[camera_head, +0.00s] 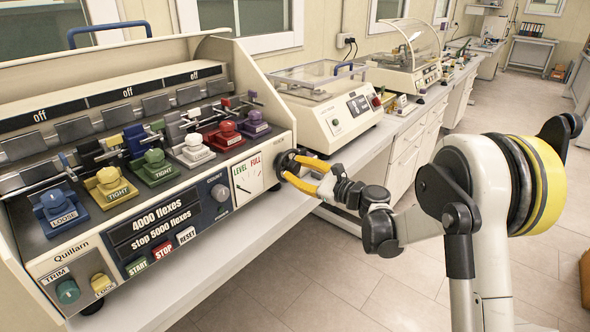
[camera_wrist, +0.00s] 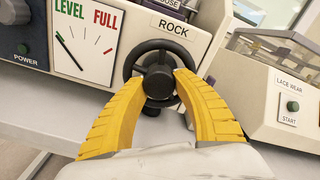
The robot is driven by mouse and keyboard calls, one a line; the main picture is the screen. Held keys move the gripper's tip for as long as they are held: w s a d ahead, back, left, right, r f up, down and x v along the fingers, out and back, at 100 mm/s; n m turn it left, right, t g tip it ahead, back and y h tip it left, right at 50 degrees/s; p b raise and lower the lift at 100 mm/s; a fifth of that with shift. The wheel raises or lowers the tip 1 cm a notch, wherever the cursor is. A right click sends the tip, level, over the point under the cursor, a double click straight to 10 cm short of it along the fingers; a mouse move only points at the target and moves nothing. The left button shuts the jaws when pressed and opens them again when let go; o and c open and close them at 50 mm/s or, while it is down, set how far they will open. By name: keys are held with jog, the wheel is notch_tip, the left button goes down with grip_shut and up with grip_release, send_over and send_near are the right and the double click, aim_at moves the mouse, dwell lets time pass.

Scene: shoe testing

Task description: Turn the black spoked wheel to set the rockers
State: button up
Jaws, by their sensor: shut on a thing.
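The black spoked wheel (camera_wrist: 146,57) is mounted on the front panel of the cream flex machine, under a label reading ROCK. In the head view the wheel (camera_head: 286,160) is at the panel's right end, partly hidden by my yellow fingers. My gripper (camera_wrist: 161,84) is shut on the wheel's dark hub, one finger on each side, in the wrist view; it also shows in the head view (camera_head: 301,172). The LEVEL/FULL gauge (camera_wrist: 88,38) is left of the wheel, its needle pointing up-left toward LEVEL.
A second machine (camera_head: 330,105) with a clear lid stands to the right; its LACE WEAR label and green START button (camera_wrist: 293,106) show in the wrist view. START (camera_head: 137,266), STOP and RESET buttons and a grey COUNT knob (camera_head: 218,192) lie left of the gauge.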

jog(key=shift+m, duration=0.7)
jog(key=o, duration=1.2)
jog(key=v, duration=1.2)
jog(key=shift+s+a+r, duration=0.1)
jog(key=shift+s, duration=0.05)
